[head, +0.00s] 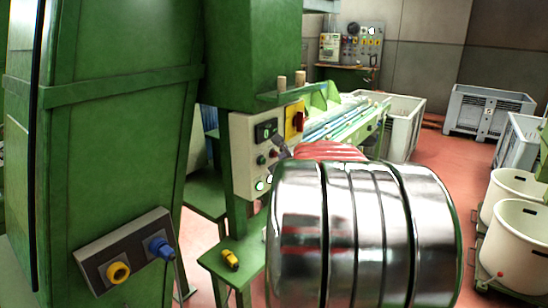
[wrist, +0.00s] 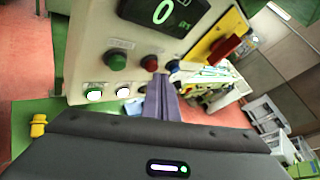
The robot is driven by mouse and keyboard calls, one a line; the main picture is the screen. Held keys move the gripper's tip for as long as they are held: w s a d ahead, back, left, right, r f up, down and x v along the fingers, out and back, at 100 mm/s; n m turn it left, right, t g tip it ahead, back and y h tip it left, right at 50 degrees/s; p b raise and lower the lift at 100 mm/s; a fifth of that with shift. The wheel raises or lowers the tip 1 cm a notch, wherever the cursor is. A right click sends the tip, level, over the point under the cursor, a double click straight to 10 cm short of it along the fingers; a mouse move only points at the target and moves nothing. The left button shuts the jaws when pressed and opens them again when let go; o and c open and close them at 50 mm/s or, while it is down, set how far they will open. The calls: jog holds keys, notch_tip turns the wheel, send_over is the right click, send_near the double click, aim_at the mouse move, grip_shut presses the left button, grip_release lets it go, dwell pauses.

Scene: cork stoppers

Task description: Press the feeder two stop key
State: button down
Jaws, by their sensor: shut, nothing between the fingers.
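The control panel (head: 241,158) is a cream box on a green machine. In the wrist view the panel (wrist: 91,45) shows a display (wrist: 163,12) reading 0. Below it are a green button (wrist: 116,60), a red button (wrist: 149,63) and a blue button (wrist: 173,66). Two lit white buttons (wrist: 94,95) (wrist: 123,92) sit in a lower row. The labels are too small to read, so I cannot tell which is the feeder two stop key. My gripper (wrist: 161,78) is shut and empty, its tips just below the red button; contact is unclear. It also shows in the head view (head: 279,141).
A red and yellow switch (head: 295,119) is at the panel's upper right. A green machine housing (head: 110,130) stands close on the left, with a socket plate (head: 126,248). A yellow object (head: 230,259) lies on a green ledge below. Crates (head: 487,108) stand at the back right.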

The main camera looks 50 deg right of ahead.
jog(key=shift+w, duration=0.45)
dwell(0.6)
jog(key=shift+s, duration=0.85)
jog(key=s, duration=0.5)
jog(key=shift+d, duration=0.3)
dwell(0.4)
dwell(0.6)
